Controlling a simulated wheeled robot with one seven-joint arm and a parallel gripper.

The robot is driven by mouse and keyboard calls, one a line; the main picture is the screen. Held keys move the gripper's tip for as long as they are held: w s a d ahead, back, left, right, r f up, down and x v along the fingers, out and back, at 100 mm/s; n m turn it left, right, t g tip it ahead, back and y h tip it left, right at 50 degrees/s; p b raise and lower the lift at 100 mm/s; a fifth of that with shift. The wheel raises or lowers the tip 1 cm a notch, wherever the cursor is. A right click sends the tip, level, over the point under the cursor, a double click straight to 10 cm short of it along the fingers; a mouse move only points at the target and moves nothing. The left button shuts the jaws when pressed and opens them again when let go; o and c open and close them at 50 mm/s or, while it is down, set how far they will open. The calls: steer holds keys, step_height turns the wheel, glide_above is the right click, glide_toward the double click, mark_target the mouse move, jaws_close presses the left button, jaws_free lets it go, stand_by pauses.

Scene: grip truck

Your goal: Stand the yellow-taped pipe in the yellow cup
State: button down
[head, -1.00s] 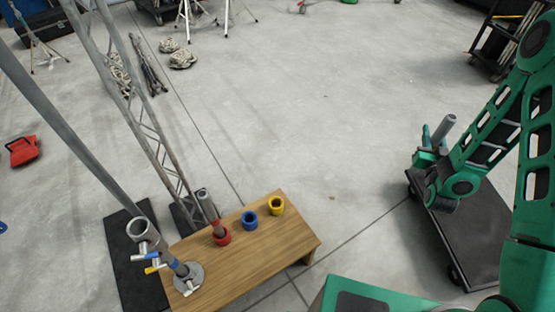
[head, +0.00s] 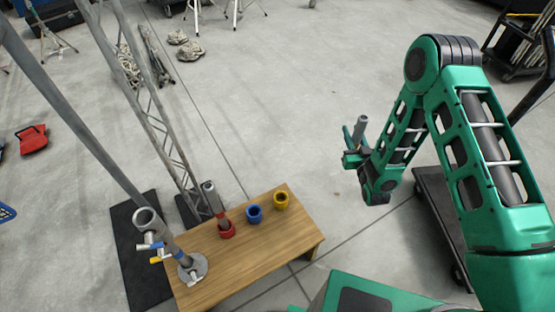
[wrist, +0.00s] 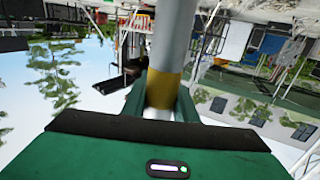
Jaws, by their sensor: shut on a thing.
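My gripper (head: 354,155) is at the end of my green arm, right of the wooden table and above the floor. It is shut on a grey pipe (head: 360,128), which stands nearly upright in the head view. In the wrist view the pipe (wrist: 174,35) shows a yellow tape band (wrist: 163,88) close to the jaws. The yellow cup (head: 282,199) stands at the far right end of the table and looks empty. The pipe is apart from the cup, up and to its right in the picture.
On the wooden table (head: 250,255), a blue cup (head: 254,213) stands beside the yellow one. A red cup (head: 227,230) holds a red-taped pipe (head: 212,197). A metal stand with clamps (head: 193,267) is at the near left. A dark cart (head: 440,215) is at right.

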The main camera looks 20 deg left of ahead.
steer(key=s+a+f+n+g+y, duration=0.1)
steer(key=s+a+f, duration=0.3)
steer(key=a, duration=0.4)
steer(key=s+a+f+n+g+y, duration=0.2)
steer(key=s+a+f+y, duration=0.1)
steer(key=a, duration=0.5)
steer(key=s+a+f+n+g+y, duration=0.1)
steer(key=s+a+f+n+y, duration=0.1)
steer(key=s+a+f, duration=0.4)
steer(key=shift+s+a+g, duration=0.3)
steer(key=shift+a+g, duration=0.1)
steer(key=shift+a, duration=0.7)
steer(key=shift+d+f, duration=0.1)
steer(key=shift+f, duration=2)
steer(key=shift+f, duration=2.15)
steer(key=c, duration=1.3)
jaws_free()
steer(key=shift+c, duration=0.2)
steer(key=shift+s, duration=0.1)
